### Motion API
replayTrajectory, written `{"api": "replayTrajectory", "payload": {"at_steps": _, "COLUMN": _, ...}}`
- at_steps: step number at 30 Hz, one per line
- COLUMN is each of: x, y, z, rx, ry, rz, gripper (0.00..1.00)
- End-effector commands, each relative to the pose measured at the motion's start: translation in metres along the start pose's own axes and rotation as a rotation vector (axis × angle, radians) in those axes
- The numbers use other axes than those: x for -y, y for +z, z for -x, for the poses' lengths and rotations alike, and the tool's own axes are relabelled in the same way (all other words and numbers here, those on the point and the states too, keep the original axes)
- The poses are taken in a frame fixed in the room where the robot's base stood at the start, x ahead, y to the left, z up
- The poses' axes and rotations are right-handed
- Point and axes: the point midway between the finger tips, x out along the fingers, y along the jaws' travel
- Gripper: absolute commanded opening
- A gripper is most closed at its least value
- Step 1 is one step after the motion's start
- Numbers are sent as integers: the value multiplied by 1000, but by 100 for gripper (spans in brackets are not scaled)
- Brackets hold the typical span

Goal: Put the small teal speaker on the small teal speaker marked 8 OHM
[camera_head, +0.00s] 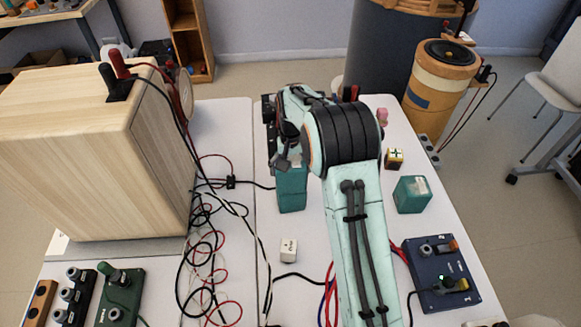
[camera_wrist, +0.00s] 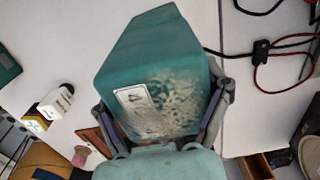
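A small teal speaker (camera_head: 291,193) is under my gripper in the head view. It fills the middle of the wrist view (camera_wrist: 165,65), with a mottled face and a white label that seems to read 4. My gripper (camera_wrist: 163,100) has a finger along each side of this speaker. Both fingers look pressed to it, and it looks shut on it. Whether the speaker touches the table is not clear. A second small teal speaker (camera_head: 411,195) stands on the table to the right of my arm. Its pale top label is unreadable. A teal corner (camera_wrist: 6,65) shows at the wrist view's left edge.
A large wooden cabinet (camera_head: 90,150) stands left, with loose cables (camera_head: 205,245) beside it. A wooden cylinder (camera_head: 438,85) stands at back right.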

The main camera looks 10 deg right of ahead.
Motion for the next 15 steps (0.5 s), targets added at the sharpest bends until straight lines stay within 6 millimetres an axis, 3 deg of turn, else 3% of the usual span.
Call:
{"api": "replayTrajectory", "payload": {"at_steps": 2, "x": 0, "y": 0, "z": 0, "rx": 1, "ry": 0, "rz": 0, "gripper": 100}}
{"api": "replayTrajectory", "payload": {"at_steps": 15, "x": 0, "y": 0, "z": 7, "rx": 0, "ry": 0, "rz": 0, "gripper": 100}}
